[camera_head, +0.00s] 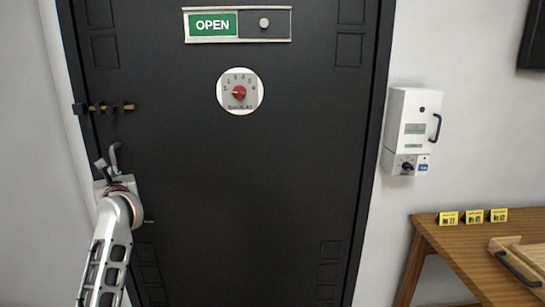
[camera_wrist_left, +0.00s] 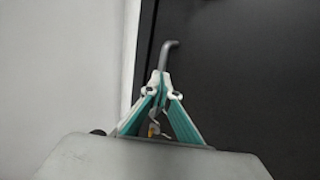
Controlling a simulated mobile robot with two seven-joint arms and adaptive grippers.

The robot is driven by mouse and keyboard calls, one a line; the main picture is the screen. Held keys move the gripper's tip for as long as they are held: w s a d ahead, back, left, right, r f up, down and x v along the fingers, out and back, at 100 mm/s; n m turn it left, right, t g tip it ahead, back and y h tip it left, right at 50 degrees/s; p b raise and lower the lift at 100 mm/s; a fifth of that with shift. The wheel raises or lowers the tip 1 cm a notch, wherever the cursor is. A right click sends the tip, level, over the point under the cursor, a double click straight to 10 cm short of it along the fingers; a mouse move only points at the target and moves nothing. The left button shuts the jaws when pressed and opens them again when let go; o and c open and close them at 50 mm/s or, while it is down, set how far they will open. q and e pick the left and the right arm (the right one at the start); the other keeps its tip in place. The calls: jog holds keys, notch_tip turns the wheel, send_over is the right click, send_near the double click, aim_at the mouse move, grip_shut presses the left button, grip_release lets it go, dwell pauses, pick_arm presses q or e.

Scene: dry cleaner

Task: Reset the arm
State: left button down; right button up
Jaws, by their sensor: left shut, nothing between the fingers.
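My left gripper (camera_head: 103,166) is in front of the left edge of the black door (camera_head: 240,200), low in the head view. In the left wrist view its two teal fingers (camera_wrist_left: 160,80) meet at their tips, with nothing visible between them. A grey bent door handle (camera_wrist_left: 169,52) shows just beyond the fingertips; it also shows beside the gripper in the head view (camera_head: 115,152). I cannot tell whether the fingers touch the handle. My right gripper is not in view.
A bolt latch (camera_head: 104,107) sits on the door's left edge above the gripper. The door carries an OPEN sign (camera_head: 237,25) and a red-knobbed dial (camera_head: 239,92). A white wall box (camera_head: 412,120) and a wooden table (camera_head: 450,240) with yellow cards stand to the right.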

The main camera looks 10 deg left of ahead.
pick_arm(q)
jog(key=s+d+f+m+t+h, duration=0.2)
jog(key=s+d+f+m+h, duration=0.2)
jog(key=d+f+m, duration=0.45)
jog(key=s+d+f+m+t+h, duration=0.35)
jog(key=d+f+m, duration=0.25)
jog(key=d+m, duration=0.6)
jog(key=s+d+f+m+t+h, duration=0.2)
jog(key=s+d+f+m+h, duration=0.4)
jog(key=m, duration=0.7)
jog(key=s+d+f+m+g, duration=0.3)
jog(key=s+d+f+m, duration=0.1)
jog(key=s+f, duration=0.3)
jog(key=s+d+f+m+g+h, duration=0.1)
jog(key=s+d+f+m+g, duration=0.2)
jog(key=s+f+m, duration=0.3)
jog(key=s+d+f+m+g, duration=0.4)
jog(key=s+f, duration=0.5)
jog(key=f, duration=0.5)
jog(key=shift+d+f+m+h, duration=0.35)
jog(key=shift+d+m, duration=0.4)
jog(key=shift+d, duration=0.05)
jog(key=shift+w, duration=0.1)
